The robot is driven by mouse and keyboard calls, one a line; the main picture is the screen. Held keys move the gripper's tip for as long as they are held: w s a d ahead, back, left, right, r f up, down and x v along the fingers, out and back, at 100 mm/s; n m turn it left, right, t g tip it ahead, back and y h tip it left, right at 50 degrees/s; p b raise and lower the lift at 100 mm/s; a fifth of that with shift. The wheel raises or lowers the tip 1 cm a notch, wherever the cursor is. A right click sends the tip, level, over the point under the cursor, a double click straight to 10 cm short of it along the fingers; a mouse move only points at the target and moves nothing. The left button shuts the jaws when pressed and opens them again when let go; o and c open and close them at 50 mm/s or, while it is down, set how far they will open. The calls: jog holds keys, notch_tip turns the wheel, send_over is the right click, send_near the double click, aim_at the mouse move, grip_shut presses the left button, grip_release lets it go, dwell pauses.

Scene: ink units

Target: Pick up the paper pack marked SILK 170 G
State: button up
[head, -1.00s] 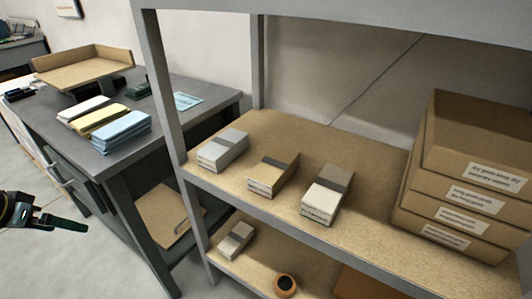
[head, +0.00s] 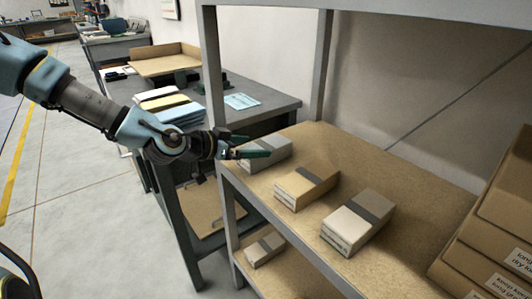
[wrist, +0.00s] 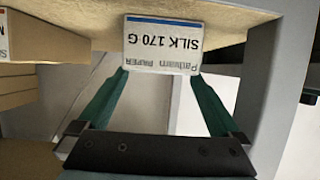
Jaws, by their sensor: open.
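The pack marked SILK 170 G (wrist: 163,44) shows its white, blue-striped end label upside down in the wrist view, lying against the tan shelf board. My gripper (wrist: 159,74) is open and empty there, one green finger towards each side of the pack's end. In the head view my gripper (head: 258,147) is at the shelf's left end, in front of the leftmost grey pack (head: 280,157), which it partly covers. This appears to be the same pack; its label cannot be read there. Whether the fingers touch it cannot be told.
A tan pack (head: 306,187) and a white-grey pack (head: 357,222) lie to the right on the same shelf. Stacked brown boxes (head: 495,235) stand at far right. The grey shelf post (head: 213,90) rises close beside my gripper.

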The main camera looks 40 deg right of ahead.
aim_at(261, 147)
jog(key=x, duration=0.5)
jog(key=shift+p, duration=0.4)
grip_shut()
dwell(0.4)
